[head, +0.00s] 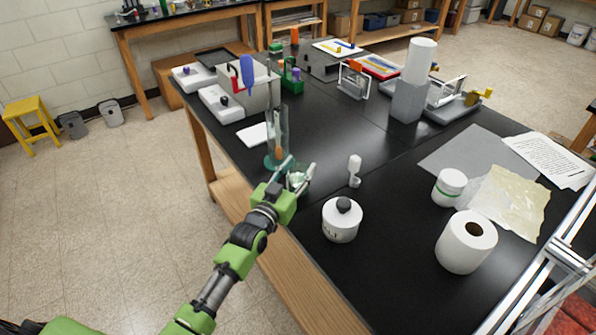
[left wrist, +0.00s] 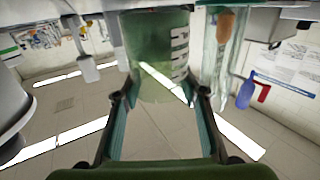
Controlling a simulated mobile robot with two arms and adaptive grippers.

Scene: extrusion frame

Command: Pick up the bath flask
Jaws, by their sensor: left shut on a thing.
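The bath flask is a green, see-through glass vessel with white lettering, partly readable as "ATH". It shows large in the left wrist view (left wrist: 150,62), which looks upside down, and small in the head view (head: 297,179) at the table's near left edge. My left gripper (head: 296,176) is shut on it, with one finger on each side in the left wrist view (left wrist: 160,98). Its lower part is close to the table top; I cannot tell whether they touch. My right gripper is not in view.
A tall glass cylinder (head: 284,125) stands just behind the flask. A white jar with a black knob (head: 341,222) is to the right, near the edge. A small white stirrer-like item (head: 354,172) stands farther right. A paper roll (head: 466,242) is at the right front.

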